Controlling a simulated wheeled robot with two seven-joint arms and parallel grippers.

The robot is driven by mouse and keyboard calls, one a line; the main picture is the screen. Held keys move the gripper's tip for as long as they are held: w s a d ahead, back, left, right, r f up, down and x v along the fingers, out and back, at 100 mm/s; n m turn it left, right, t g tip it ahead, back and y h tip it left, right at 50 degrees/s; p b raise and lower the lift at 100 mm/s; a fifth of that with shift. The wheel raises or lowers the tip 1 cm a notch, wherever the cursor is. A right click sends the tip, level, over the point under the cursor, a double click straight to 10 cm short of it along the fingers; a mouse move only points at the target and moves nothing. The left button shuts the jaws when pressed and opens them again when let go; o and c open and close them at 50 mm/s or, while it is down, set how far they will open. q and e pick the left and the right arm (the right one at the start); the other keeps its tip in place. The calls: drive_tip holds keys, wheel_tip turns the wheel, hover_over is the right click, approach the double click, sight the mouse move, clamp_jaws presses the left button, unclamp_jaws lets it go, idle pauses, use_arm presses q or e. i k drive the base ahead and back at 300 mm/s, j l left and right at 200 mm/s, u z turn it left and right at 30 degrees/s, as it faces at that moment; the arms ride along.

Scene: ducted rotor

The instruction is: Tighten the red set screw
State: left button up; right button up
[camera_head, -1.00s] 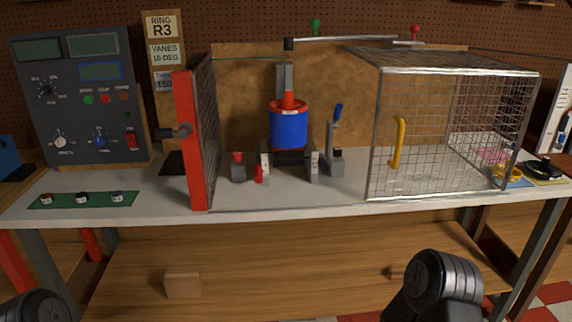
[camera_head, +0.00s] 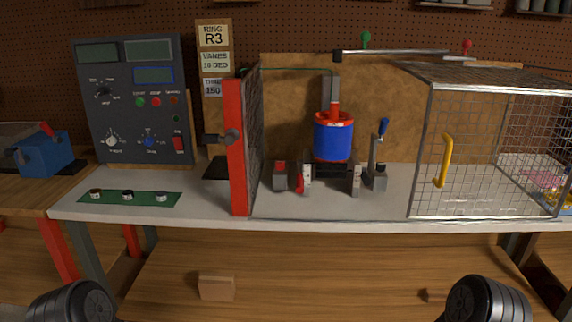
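The rotor unit is a blue cylinder (camera_head: 333,142) with a red top, upright under a grey post in the middle of the bench. At its lower left, a small grey block carries a red top (camera_head: 281,168), and a slim red piece (camera_head: 299,185) stands beside a pale marked bracket (camera_head: 307,174). These are too small to tell which is the red set screw. A second pale bracket (camera_head: 356,180) stands to the right. Only dark rounded arm parts of mine show at the bottom left and right corners. Neither gripper's fingers are in view.
An open mesh door with a red frame (camera_head: 238,150) stands left of the rotor. A wire cage (camera_head: 425,150) with a yellow handle (camera_head: 444,160) is at right. A blue-handled lever (camera_head: 380,150) is close to the rotor. The bench front (camera_head: 330,208) is clear.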

sight(280, 164)
drive_tip(key=i+l+z, duration=0.75)
drive_tip(key=i+l, duration=0.05)
drive_tip(key=l, duration=0.1)
